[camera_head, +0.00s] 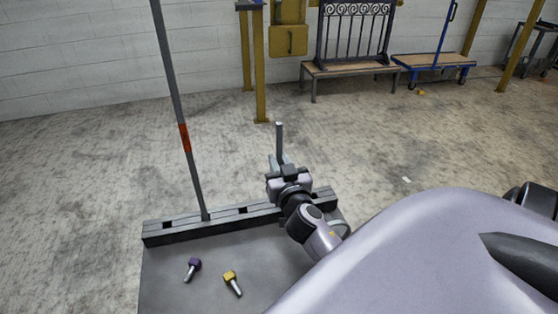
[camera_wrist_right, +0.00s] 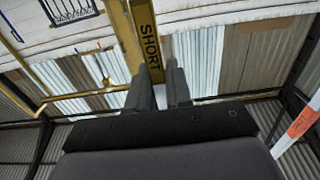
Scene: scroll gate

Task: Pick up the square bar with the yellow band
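A tall grey bar (camera_head: 171,80) with an orange-red band stands in the rack (camera_head: 225,219), left of the gripper. The orange-red band also shows at the right edge of the wrist view (camera_wrist_right: 303,121). My left gripper is not in view.
A grey table (camera_head: 160,275) holds a purple-headed bolt (camera_head: 192,269) and a yellow-headed bolt (camera_head: 232,282). Yellow posts (camera_head: 260,65), a bench with a dark grille (camera_head: 350,68) and a blue cart (camera_head: 433,60) stand at the back. The floor between is mostly clear.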

